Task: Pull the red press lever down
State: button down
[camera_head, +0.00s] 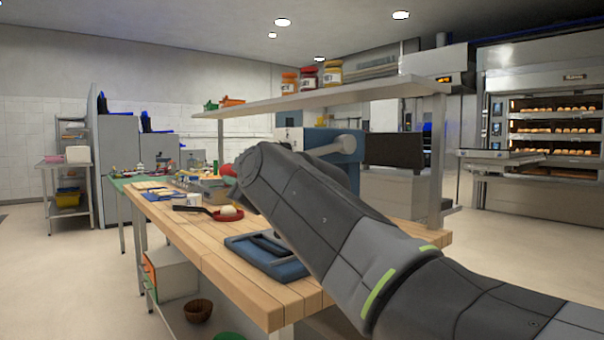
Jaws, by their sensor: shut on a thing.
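The blue press stands on the wooden workbench. Its blue upper body (341,166) shows behind my arm, and its blue base (250,246) lies on the bench top. A grey bar (325,148) runs left from a round hub on the press and passes behind my arm. A small red piece (227,170) shows just left of my arm's far end; it looks like the lever's grip, but its link to the bar is hidden. My dark arm reaches across the press from the lower right. My gripper's fingers are hidden behind the arm, so their hold on the lever does not show.
The wooden workbench (200,247) carries a red pan (228,214) and several small items left of the press. A shelf (330,98) with jars runs above the bench, on a post (438,160) at the right. Deck ovens (555,128) stand far right.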

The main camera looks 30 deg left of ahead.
jog(key=shift+w+f, duration=0.15)
jog(key=shift+f, duration=0.6)
jog(key=c, duration=1.2)
grip_release()
jog(key=shift+o, duration=0.4)
jog(key=shift+w+d, duration=0.1)
jog(key=shift+d, duration=0.1)
jog(key=v, duration=1.3)
jog(key=shift+d+r+p, duration=0.3)
jog(key=shift+d+r, duration=0.05)
jog(key=shift+r, duration=0.15)
jog(key=x, duration=1.4)
jog(key=shift+s+f, duration=0.25)
